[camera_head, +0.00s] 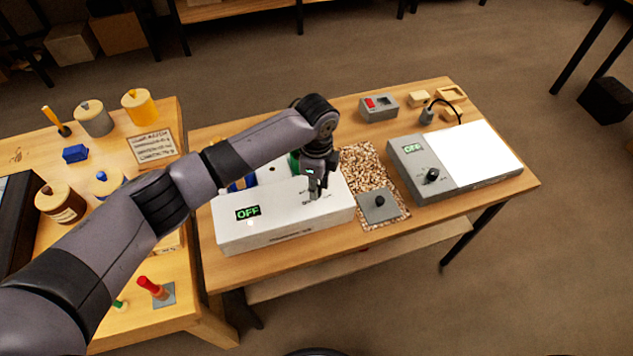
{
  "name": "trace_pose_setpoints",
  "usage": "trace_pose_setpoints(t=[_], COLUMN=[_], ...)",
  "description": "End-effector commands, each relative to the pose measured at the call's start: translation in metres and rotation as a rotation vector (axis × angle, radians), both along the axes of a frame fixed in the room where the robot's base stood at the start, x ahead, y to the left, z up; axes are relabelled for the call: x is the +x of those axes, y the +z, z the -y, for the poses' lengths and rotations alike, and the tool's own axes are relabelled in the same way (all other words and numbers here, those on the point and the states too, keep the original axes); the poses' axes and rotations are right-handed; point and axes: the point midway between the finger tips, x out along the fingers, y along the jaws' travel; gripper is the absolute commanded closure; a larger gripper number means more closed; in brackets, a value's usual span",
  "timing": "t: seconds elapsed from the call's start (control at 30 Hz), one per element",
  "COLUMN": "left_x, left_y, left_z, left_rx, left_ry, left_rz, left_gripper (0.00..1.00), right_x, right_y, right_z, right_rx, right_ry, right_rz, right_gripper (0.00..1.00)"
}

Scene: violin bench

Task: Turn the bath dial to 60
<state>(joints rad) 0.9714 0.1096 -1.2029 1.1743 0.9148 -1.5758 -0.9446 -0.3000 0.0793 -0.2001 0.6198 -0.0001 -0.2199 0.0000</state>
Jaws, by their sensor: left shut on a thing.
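The bath is a white box (285,226) on the middle bench, and its green display (248,212) reads OFF. My left arm reaches in from the left across the bench. My left gripper (314,193) points down onto the bath's top front, right of the display, and is shut on the bath dial there. The gripper covers the dial, so I cannot see its pointer or setting. The label on the bath's front is too small to read. My right gripper is not in view.
A grey unit (408,160) with a black knob (432,175), an OFF display and a bright white panel (475,150) stands at right. A speckled mat (362,160) bears a grey plate (379,208) with a knob. Jars (95,118) crowd the left table.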

Motion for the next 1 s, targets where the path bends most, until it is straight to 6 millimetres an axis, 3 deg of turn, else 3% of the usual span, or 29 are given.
trace_pose_setpoints(t=[1.0], left_x=[-0.0012], left_y=[-0.0006], left_z=[-0.0008], left_rx=[-0.002], left_ry=[-0.966], left_rz=[0.000], left_gripper=[1.00], right_x=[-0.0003], right_y=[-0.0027], right_z=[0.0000], right_rx=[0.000], right_ry=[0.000], right_rz=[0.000], right_gripper=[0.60])
